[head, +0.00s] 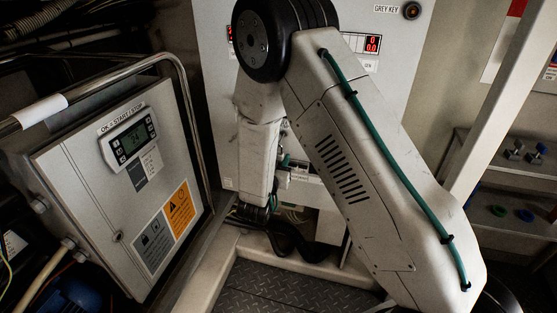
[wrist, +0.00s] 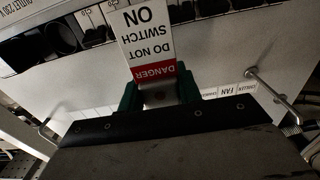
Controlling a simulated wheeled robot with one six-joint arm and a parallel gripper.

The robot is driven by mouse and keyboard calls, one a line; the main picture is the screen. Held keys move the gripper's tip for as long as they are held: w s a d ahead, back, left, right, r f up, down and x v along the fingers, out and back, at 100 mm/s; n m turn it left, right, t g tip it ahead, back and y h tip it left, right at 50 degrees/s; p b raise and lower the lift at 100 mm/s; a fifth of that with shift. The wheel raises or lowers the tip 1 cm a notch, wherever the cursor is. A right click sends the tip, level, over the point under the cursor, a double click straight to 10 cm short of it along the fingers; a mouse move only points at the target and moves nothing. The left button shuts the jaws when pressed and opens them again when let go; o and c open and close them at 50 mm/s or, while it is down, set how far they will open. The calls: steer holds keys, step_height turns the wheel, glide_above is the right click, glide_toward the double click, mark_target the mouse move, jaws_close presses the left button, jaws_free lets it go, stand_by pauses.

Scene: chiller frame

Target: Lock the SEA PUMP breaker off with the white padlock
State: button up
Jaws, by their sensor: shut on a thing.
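In the wrist view my gripper (wrist: 160,93) has its green fingertips closed on the near end of a red and white danger tag (wrist: 147,38) that reads DO NOT SWITCH ON, upside down. The tag sticks out towards a row of dark breakers (wrist: 200,12) in a pale panel. I cannot tell which breaker is the SEA PUMP one, as no such label is readable. I cannot make out the white padlock in either view. In the head view my arm hides most of the gripper and the panel's lower part.
A metal handle (wrist: 272,88) stands out from the panel. A grey control box (head: 120,180) with a bent rail (head: 185,110) stands at left. Shelves (head: 500,180) at right hold small coloured items. Chequer-plate floor (head: 270,292) lies below.

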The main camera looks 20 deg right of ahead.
steer(key=o, duration=1.2)
steer(key=shift+c, duration=0.2)
